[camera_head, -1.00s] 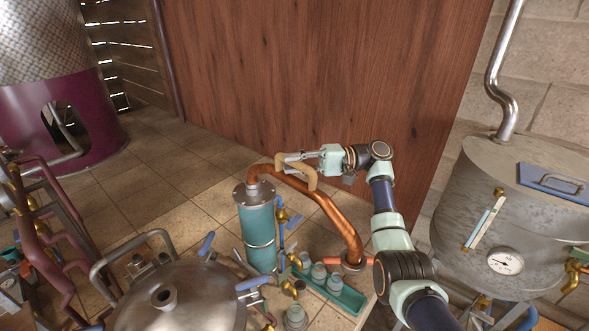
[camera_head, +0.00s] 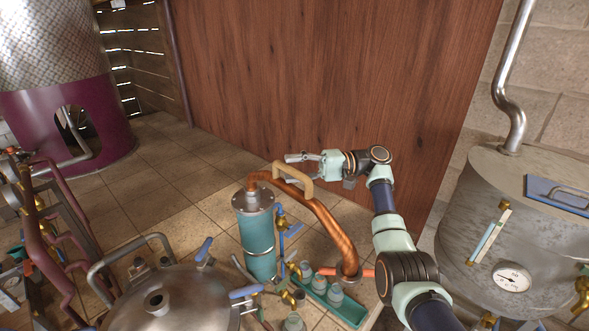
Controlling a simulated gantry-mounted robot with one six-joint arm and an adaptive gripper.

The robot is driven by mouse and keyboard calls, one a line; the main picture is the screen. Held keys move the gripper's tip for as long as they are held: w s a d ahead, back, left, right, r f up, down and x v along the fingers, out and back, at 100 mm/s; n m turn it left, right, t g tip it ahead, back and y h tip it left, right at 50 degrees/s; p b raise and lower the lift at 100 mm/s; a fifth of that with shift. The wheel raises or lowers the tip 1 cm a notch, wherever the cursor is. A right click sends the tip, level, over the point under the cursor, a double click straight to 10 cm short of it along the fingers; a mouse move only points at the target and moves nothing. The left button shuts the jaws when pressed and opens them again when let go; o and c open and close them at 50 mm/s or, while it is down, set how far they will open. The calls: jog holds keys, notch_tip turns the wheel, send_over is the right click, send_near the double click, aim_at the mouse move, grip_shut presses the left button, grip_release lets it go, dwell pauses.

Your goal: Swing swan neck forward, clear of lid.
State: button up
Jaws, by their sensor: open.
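The copper swan neck (camera_head: 330,225) arches from the top of the teal cylinder (camera_head: 257,235) to a collar at lower right. A tan handle (camera_head: 305,186) stands on its upper stretch. My gripper (camera_head: 288,157) is open, just above and behind the handle in the picture. Its fingers point left and look empty; whether they touch the handle cannot be told. The domed metal lid (camera_head: 190,297) with a round opening is at lower left. The swan neck does not cross over it in this view.
A teal tray (camera_head: 350,314) with several jars stands below the swan neck. Blue-handled valves (camera_head: 292,230) sit beside the cylinder. A grey tank (camera_head: 480,220) stands at right, a wood panel (camera_head: 330,80) behind. Tiled floor (camera_head: 185,185) is open at left.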

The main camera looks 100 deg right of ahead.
jog(key=s, duration=1.2)
jog(key=shift+d+f, duration=0.2)
jog(key=shift+d, duration=0.1)
